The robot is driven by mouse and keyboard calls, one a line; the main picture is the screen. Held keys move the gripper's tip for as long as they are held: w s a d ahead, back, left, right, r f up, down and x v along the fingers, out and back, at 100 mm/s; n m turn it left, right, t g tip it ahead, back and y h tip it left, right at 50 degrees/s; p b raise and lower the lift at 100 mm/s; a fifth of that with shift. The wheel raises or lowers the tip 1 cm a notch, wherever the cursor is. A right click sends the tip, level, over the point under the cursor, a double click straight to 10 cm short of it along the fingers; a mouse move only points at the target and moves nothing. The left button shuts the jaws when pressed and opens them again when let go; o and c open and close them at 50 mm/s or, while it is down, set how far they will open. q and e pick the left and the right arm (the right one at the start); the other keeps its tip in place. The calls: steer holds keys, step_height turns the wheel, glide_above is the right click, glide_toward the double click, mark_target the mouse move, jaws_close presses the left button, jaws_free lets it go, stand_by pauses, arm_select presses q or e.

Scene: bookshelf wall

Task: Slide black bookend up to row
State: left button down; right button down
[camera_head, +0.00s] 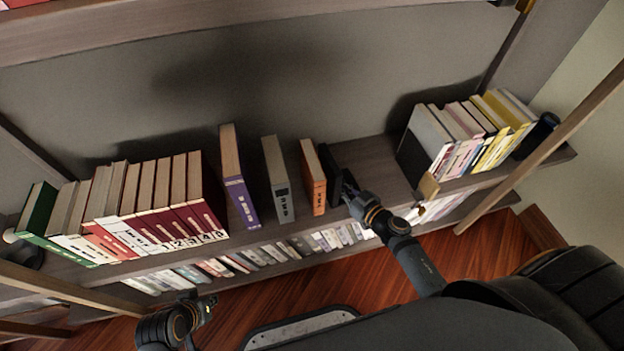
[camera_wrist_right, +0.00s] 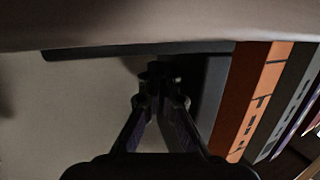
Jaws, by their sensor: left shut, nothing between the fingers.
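The black bookend (camera_head: 330,174) stands upright on the shelf, just right of an orange book (camera_head: 312,180). It also shows as a dark plate in the right wrist view (camera_wrist_right: 210,92), beside the orange book (camera_wrist_right: 258,100). My right gripper (camera_head: 347,184) is at the bookend's right side; in the right wrist view its fingers (camera_wrist_right: 163,72) are together, close against the dark plate. Contact is hard to tell. My left gripper (camera_head: 208,303) is shut and empty, low in front of the shelf. A grey book (camera_head: 277,180) and a purple book (camera_head: 238,178) stand left of the orange one, with gaps.
A tight row of red and white books (camera_head: 170,195) stands further left, with a green book (camera_head: 40,220) at its end. More books (camera_head: 455,135) stand at the right. Bare shelf (camera_head: 375,160) lies right of the bookend. A lower shelf holds several books (camera_head: 300,245).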

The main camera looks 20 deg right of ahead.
mark_target(330, 194)
steer(key=shift+a, duration=0.1)
steer(key=shift+a+r+p, duration=0.1)
steer(key=shift+a+p, duration=0.1)
steer(key=shift+p, duration=0.1)
steer(key=shift+a+p, duration=1.1)
steer(key=shift+a, duration=0.95)
steer(key=shift+a+p, duration=0.4)
steer(key=shift+a, duration=0.8)
steer(key=shift+a, duration=0.1)
steer(key=shift+a+p, duration=0.65)
steer(key=shift+a, duration=2.75)
